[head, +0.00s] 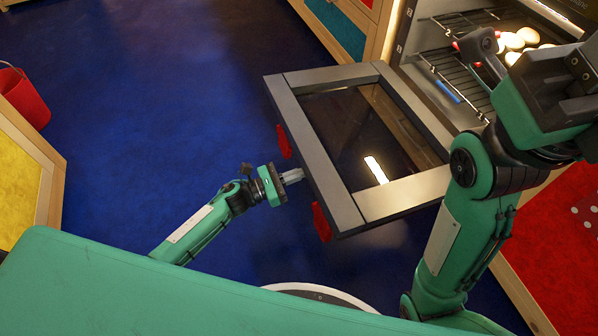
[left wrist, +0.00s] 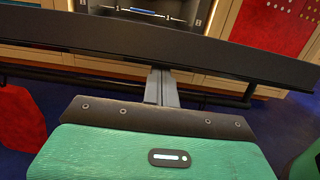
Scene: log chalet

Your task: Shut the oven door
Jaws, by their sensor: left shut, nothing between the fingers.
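The oven door (head: 292,120) is folded down and open in the head view, with a dark glass pane in a grey frame. Two red pieces (head: 321,222) show on its outer edge. The oven cavity (head: 430,45) behind it is open. My left gripper (head: 294,176) is shut and empty, its fingers pointing at that outer edge between the red pieces. In the left wrist view its grey fingers (left wrist: 161,88) reach up to the dark door edge (left wrist: 170,45); I cannot tell whether they touch. My right arm stands over the door's right side; its fingers cannot be made out.
Wire racks (head: 455,62) and pale round items (head: 515,40) are inside the oven. A red bucket (head: 22,97) stands at the left beside a yellow-panelled cabinet (head: 20,185). A red panel (head: 565,235) is at the right. The blue floor left of the door is clear.

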